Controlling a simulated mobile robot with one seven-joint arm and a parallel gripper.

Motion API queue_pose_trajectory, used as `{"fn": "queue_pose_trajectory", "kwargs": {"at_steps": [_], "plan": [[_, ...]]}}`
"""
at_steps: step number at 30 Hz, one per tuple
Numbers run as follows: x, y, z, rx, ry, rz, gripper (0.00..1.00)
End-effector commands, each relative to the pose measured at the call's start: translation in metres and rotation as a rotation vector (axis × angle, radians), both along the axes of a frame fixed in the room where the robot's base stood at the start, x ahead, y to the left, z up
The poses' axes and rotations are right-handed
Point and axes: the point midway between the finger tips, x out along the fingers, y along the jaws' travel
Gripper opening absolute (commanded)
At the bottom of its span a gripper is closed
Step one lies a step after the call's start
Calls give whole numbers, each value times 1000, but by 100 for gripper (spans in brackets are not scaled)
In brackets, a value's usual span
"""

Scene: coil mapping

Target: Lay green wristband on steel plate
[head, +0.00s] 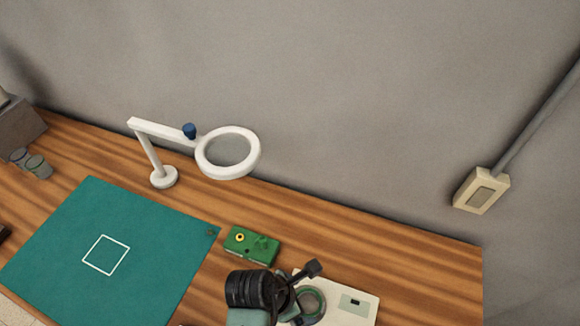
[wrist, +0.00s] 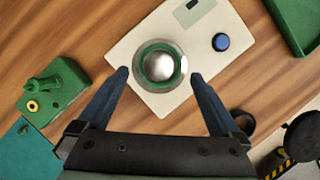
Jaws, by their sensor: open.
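The green wristband (wrist: 146,66) shows as a ring on the round steel plate (wrist: 162,67), whose shiny middle is visible inside it. The plate is part of a cream-white device. The wristband also shows in the head view (head: 318,298), partly hidden by my arm. My gripper (wrist: 159,76) is open above the device, one finger to each side of the wristband, with gaps between fingers and band. In the head view my gripper (head: 299,287) covers part of the device. I cannot tell its exact height above the plate.
The cream device (wrist: 126,50) has a blue button (wrist: 221,42). A green box (head: 252,245) stands left of it, near a teal mat (head: 150,255). A green tray (wrist: 290,25) is at the upper right. A white magnifier lamp (head: 163,178) stands behind. Bare wood lies around the device.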

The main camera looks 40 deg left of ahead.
Motion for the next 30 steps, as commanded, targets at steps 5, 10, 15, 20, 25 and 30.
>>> {"fn": "queue_pose_trajectory", "kwargs": {"at_steps": [5,10,15,20,25,30], "plan": [[-13,8,37,2,-2,2,100],[-22,13,63,1,-3,2,100],[-27,16,76,0,-1,1,100],[-28,16,78,0,0,1,100],[-20,18,83,28,-26,-27,100],[44,35,139,313,-253,-276,100]]}}
